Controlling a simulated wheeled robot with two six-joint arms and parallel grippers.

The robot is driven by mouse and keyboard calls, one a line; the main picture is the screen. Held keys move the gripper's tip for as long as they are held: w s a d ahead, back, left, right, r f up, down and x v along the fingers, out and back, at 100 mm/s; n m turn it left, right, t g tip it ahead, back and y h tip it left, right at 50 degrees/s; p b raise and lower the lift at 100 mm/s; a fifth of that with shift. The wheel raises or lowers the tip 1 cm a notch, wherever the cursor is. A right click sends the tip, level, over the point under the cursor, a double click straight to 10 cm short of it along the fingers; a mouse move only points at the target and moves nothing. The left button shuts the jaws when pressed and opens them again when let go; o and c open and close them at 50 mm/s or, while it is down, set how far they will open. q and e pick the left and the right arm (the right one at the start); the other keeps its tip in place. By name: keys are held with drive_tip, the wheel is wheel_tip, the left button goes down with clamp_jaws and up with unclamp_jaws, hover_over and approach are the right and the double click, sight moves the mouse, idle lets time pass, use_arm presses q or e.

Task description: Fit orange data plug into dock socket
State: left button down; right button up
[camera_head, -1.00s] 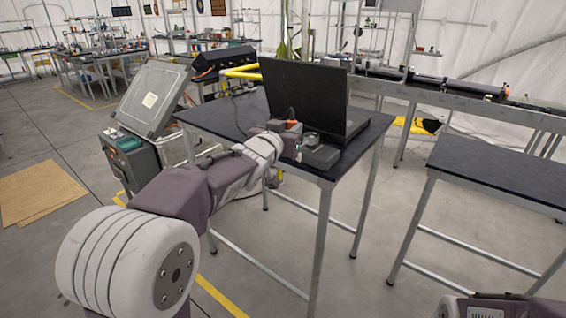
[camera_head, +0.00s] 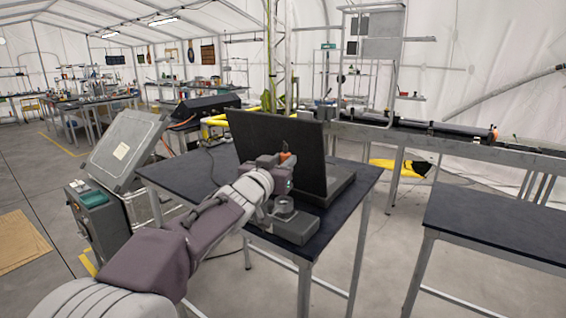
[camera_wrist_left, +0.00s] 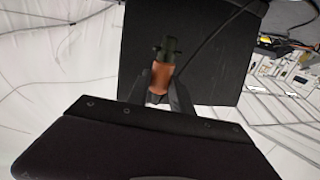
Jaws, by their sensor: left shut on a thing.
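The orange data plug (camera_head: 286,156) is in my left gripper (camera_head: 281,165), in front of the laptop's black screen. In the left wrist view the plug (camera_wrist_left: 161,78) sits between the two dark fingers of my left gripper (camera_wrist_left: 160,92), its dark end pointing away from the palm. A grey box with a round part on top, which looks like the dock (camera_head: 298,229), stands on the dark table in front of the laptop. The plug is above the box and apart from it. I cannot make out the socket opening. My right gripper is out of view.
The open laptop (camera_head: 262,140) stands close behind the plug on the dark table (camera_head: 172,180). A cable runs across the screen in the left wrist view. An empty dark table (camera_head: 500,225) stands at the right. A grey case (camera_head: 125,145) stands at the left.

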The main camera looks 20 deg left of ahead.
use_arm(q)
drive_tip(key=shift+w, duration=0.15)
drive_tip(key=shift+s+r, duration=0.25)
drive_tip(key=shift+s, duration=0.25)
drive_tip(key=shift+s+r, duration=0.2)
drive_tip(key=shift+s, duration=0.25)
drive_tip(key=shift+w+f, duration=0.2)
drive_tip(key=shift+f, duration=0.1)
drive_tip(key=b, duration=0.5)
hover_over(281, 204)
wheel_tip(281, 204, down, 6)
drive_tip(key=shift+w+r, duration=0.1)
drive_tip(key=shift+r, duration=0.05)
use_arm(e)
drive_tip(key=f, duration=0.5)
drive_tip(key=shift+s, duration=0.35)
use_arm(q)
drive_tip(key=shift+r, duration=0.1)
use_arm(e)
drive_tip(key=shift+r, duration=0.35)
use_arm(q)
drive_tip(key=shift+f+b, duration=1.15)
drive_tip(key=shift+f, duration=0.35)
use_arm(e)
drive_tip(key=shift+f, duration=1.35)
use_arm(q)
drive_tip(key=c, duration=1.1)
unclamp_jaws()
drive_tip(key=shift+o, duration=0.2)
